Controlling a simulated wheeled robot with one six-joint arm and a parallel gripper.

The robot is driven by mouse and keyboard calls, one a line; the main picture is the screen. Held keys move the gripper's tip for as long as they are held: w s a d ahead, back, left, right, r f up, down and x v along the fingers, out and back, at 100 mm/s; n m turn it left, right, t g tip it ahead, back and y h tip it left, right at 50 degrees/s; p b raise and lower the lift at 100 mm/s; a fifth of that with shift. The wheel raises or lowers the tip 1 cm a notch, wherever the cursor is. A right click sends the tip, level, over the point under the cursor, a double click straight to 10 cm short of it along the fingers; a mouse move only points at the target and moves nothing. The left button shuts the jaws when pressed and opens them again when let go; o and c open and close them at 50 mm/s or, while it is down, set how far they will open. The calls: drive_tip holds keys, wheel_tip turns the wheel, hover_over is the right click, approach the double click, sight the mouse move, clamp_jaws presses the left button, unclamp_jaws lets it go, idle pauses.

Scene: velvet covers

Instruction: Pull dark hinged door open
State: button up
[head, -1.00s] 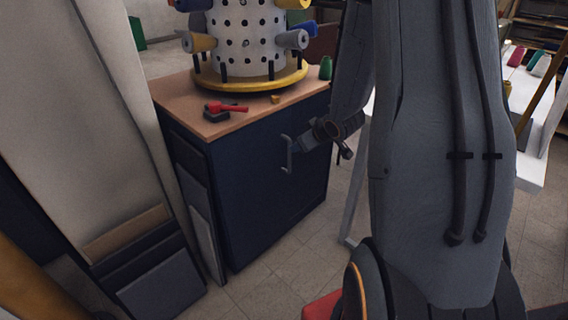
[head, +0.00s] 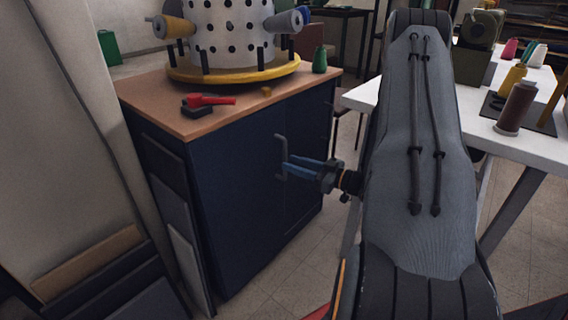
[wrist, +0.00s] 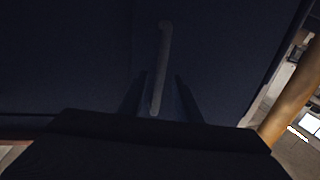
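The dark navy cabinet door (head: 240,190) is flush with the cabinet front and looks closed. Its grey bar handle (head: 281,148) stands upright on the front, and it also shows in the wrist view (wrist: 162,55). My gripper (head: 287,166) is at the lower part of the handle, with its two blue fingers apart. In the wrist view my gripper (wrist: 158,95) has one finger on each side of the handle's lower end. Whether a finger touches the handle I cannot tell.
The cabinet's wooden top (head: 150,98) holds a red-handled tool (head: 208,100), a green bottle (head: 320,61) and a round yellow stand (head: 235,72) with spools. Flat panels (head: 180,225) lean at its left side. A white table (head: 400,95) stands right. Floor in front is clear.

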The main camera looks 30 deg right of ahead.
sight(285, 178)
drive_tip(key=shift+x, duration=1.9)
clamp_jaws()
